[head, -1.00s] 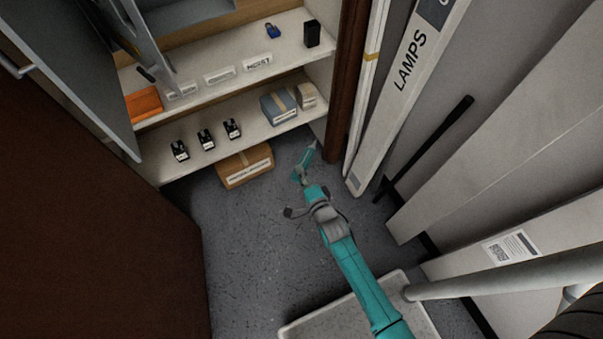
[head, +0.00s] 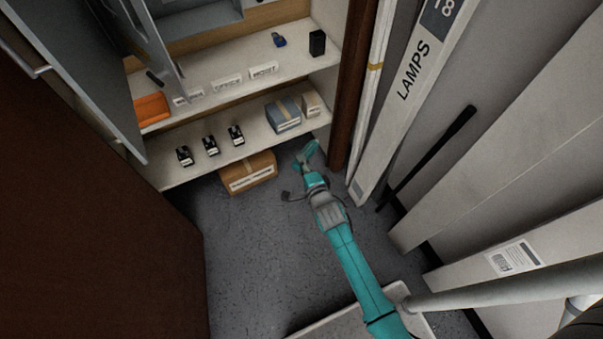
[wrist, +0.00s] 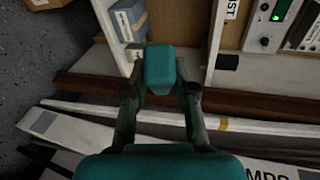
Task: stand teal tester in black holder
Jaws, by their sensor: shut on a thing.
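The teal tester (wrist: 160,68) is held between the two dark fingers of my gripper (wrist: 160,88) in the wrist view. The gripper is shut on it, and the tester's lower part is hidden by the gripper. In the head view the tester (head: 308,151) shows at the end of my arm, over the floor in front of the shelves' right end. The black holder (head: 317,43) stands upright at the right end of the upper shelf, apart from the tester. A black block (wrist: 227,61) in the wrist view looks like the same holder.
A blue padlock-like item (head: 279,40) sits left of the holder. The lower shelf holds a blue-grey box (head: 283,115) and several black devices. A brown post (head: 350,90) and a lamps carton (head: 405,100) stand close on the right. A cardboard box (head: 249,172) is on the floor.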

